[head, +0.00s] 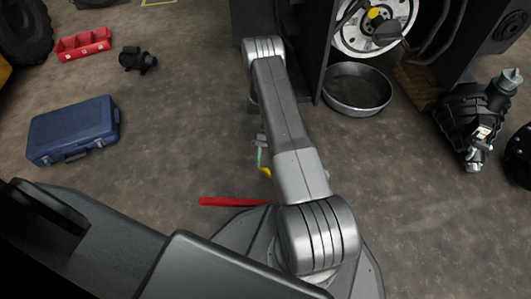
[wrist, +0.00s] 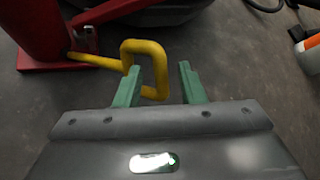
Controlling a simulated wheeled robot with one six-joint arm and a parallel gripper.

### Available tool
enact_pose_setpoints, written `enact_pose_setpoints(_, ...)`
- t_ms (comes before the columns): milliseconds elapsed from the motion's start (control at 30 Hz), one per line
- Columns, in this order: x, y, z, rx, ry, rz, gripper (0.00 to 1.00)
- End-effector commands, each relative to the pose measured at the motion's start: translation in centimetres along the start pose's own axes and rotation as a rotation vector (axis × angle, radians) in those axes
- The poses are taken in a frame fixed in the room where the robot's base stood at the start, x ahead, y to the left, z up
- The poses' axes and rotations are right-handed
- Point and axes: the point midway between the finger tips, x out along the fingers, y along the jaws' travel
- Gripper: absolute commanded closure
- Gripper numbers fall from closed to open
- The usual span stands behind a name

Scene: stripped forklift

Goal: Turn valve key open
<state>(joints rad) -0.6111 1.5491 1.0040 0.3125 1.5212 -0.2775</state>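The yellow bent rod, which appears to be the valve key (wrist: 161,68), shows in the wrist view. It runs from the foot of a red cylinder (wrist: 37,25) at the upper left and bends into a crank shape. My gripper (wrist: 159,69) has two green fingers spread apart. The crank's lower end lies between them in the picture, close to the left finger; I cannot tell if they touch. In the head view, a bit of the yellow key (head: 266,172) shows beside my gripper (head: 259,157), and my arm hides most of both.
A red bar (head: 232,201) lies low, left of my arm. A blue case (head: 74,131), a red tray (head: 83,44) and a dark part (head: 138,59) are on the floor at left. A round metal pan (head: 357,90) and machinery stand at right. Floor between is clear.

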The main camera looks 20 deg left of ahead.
Motion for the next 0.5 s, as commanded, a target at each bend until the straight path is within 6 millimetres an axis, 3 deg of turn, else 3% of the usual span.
enact_pose_setpoints(167, -2.7, -0.1, 0.1, -0.001, 0.005, 0.000, 0.64)
enact_pose_setpoints(500, -10.2, 0.0, 0.1, 0.000, 0.004, 0.000, 0.64)
